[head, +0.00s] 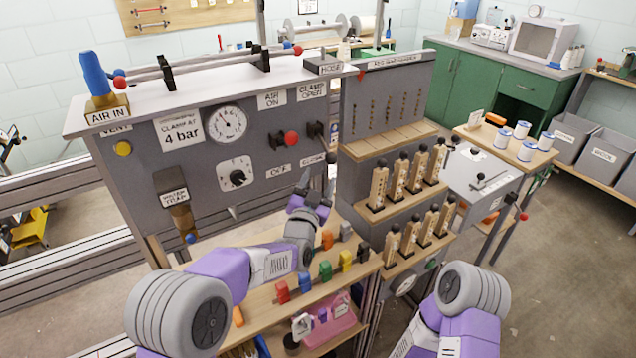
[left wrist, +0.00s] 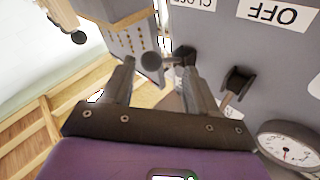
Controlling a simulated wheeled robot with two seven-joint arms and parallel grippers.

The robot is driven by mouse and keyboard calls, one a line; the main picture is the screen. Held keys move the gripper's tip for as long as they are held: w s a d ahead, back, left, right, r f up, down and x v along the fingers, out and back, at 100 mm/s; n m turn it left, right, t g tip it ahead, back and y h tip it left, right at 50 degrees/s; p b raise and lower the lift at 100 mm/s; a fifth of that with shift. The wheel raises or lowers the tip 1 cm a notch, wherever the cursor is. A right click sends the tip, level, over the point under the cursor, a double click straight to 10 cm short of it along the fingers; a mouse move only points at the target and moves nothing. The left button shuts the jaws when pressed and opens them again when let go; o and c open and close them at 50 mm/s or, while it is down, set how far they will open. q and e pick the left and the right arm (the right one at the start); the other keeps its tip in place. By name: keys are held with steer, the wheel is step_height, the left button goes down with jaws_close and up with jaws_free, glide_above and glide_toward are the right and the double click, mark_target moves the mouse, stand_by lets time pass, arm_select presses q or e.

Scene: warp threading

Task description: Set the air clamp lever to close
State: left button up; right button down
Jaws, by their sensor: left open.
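The clamp lever's black mount (head: 316,130) is on the upright grey panel (head: 215,205), between the CLAMP OPEN label (head: 311,90) above and the CLOSE label (head: 312,159) below. My left gripper (head: 318,178) is open in front of the panel, near the CLOSE label. In the left wrist view, the lever's dark round knob (left wrist: 150,62) shows between the spread fingers (left wrist: 158,82) and nearer the left one. I cannot tell whether either finger touches it. The lever's exact angle is unclear. My right gripper is out of view.
The air lever with a red knob (head: 291,138) stands close left of the clamp lever. A pressure gauge (head: 226,124) and black dial (head: 237,176) are farther left. Wooden racks of bobbins (head: 400,180) stand to the right. Coloured pegs (head: 325,270) line a shelf below.

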arm_select(q)
steer(key=shift+s, duration=0.1)
stand_by(0.4)
steer(key=v, duration=0.7)
steer(key=shift+s+p, duration=0.2)
steer(key=shift+p, duration=0.25)
steer(key=shift+a+f, duration=0.1)
